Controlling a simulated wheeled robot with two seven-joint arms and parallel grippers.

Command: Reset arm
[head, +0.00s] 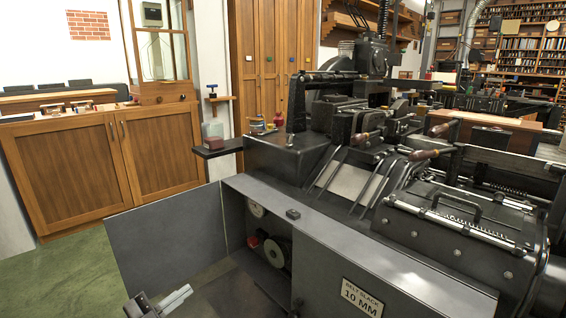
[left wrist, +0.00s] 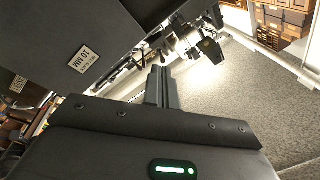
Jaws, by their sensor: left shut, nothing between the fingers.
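My left gripper (head: 160,303) is at the bottom left of the head view, low in front of the open cabinet of the type caster. It is shut and empty. In the left wrist view my left gripper (left wrist: 161,75) shows its two fingers together, pointing up the picture. The type caster (head: 350,150) is a large dark machine filling the right half of the head view. Its grey door (head: 170,240) stands open to the left. Inside the opening are a grey pulley (head: 274,252) and a red part (head: 252,242). My right gripper is not in view.
A plate reading "BELT SLACK 10 MM" (head: 362,297) is on the machine's front panel; it also shows in the left wrist view (left wrist: 84,53). A small dark block (head: 293,214) sits on the ledge. A wooden cabinet (head: 100,165) stands at left. Green floor (head: 70,275) is clear.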

